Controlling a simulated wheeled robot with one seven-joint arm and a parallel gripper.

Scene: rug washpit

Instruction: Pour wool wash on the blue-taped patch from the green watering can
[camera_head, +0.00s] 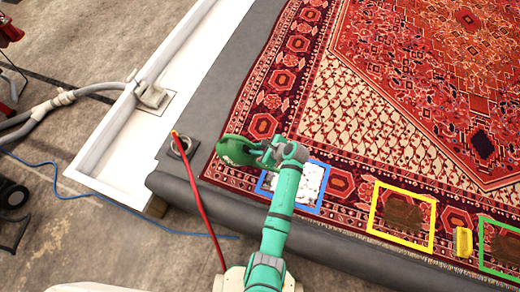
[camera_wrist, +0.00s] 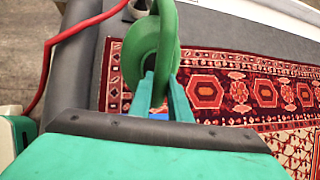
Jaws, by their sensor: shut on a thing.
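The green watering can (camera_head: 236,150) is at the end of my arm, over the rug's near left corner. My gripper (camera_head: 268,153) is shut on it. In the wrist view the can (camera_wrist: 140,52) rises between the two fingers of my gripper (camera_wrist: 161,85). I cannot tell how far it is tilted, and no stream shows. The blue-taped patch (camera_head: 322,188) lies just right of the can, partly behind my arm. White material covers much of its inside. A bit of blue tape (camera_wrist: 158,116) shows between the fingers in the wrist view.
The patterned red rug (camera_head: 400,75) lies on a grey padded surface (camera_head: 225,85). Yellow-taped (camera_head: 401,240) and green-taped (camera_head: 482,250) dark patches lie right, with a yellow block (camera_head: 463,242) between. A red hose (camera_head: 200,205) runs left of my arm. A white trough (camera_head: 185,75) stands farther left.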

